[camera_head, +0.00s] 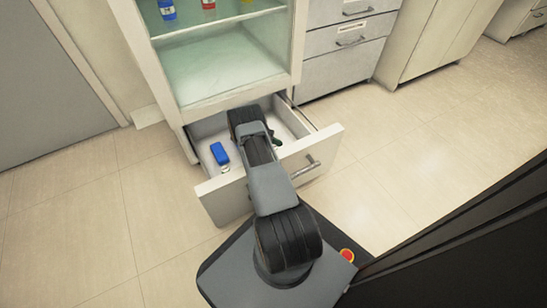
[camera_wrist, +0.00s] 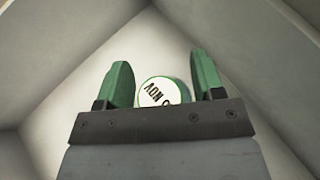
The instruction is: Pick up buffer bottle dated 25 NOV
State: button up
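A round bottle cap (camera_wrist: 163,92) with a white top and green rim shows in the wrist view. Upside-down black lettering on it reads "NOV"; the day number is mostly hidden behind my gripper's front edge. My gripper (camera_wrist: 160,66) is open, with one green finger on each side of the cap and no clear grip on it. The bottle's body is hidden below the cap. In the head view my arm reaches down into the open drawer (camera_head: 226,199), and the bottle and fingertips cannot be clearly made out there.
A blue-topped object (camera_head: 219,153) lies in the drawer left of my arm. Drawer walls close in around the gripper. Above is an open cabinet shelf (camera_head: 222,68) with a blue bottle (camera_head: 167,10) and a red one (camera_head: 208,4). The floor left of the drawer is clear.

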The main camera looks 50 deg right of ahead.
grip_shut()
dwell(0.3)
